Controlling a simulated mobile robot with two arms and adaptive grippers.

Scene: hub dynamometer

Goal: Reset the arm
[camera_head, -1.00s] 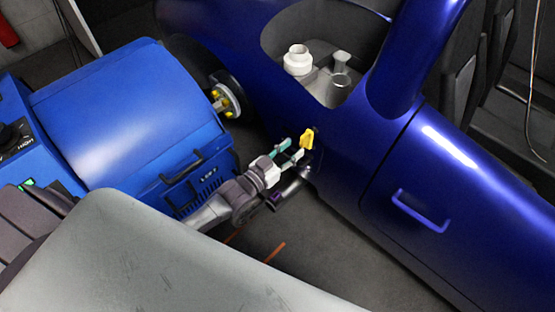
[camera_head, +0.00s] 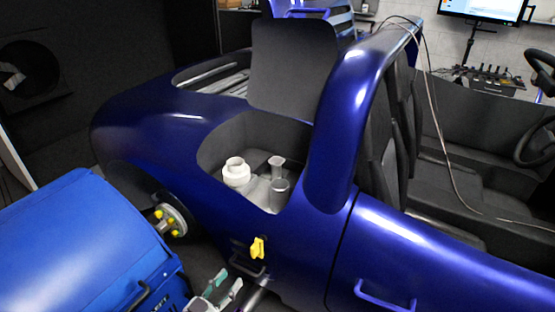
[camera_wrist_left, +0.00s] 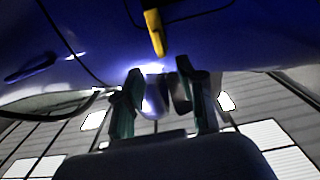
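My left gripper (camera_head: 227,287) is at the bottom edge of the head view, below and left of a yellow handle-like piece (camera_head: 258,248) on the blue car's side (camera_head: 300,240). Its teal-padded fingers are apart. In the left wrist view the fingers of my left gripper (camera_wrist_left: 160,95) are also spread. A pale rounded shape (camera_wrist_left: 153,103) shows between or beyond them; I cannot tell whether they touch it. The yellow piece (camera_wrist_left: 156,33) hangs above the fingers, clear of them. My right gripper is not in view.
A blue machine (camera_head: 85,250) stands at the left, close to the wheel hub (camera_head: 170,220) with yellow nuts. The car's open bay holds a white fitting (camera_head: 236,174). A door handle (camera_head: 385,297) sticks out at the lower right. A monitor (camera_head: 483,10) is at the back.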

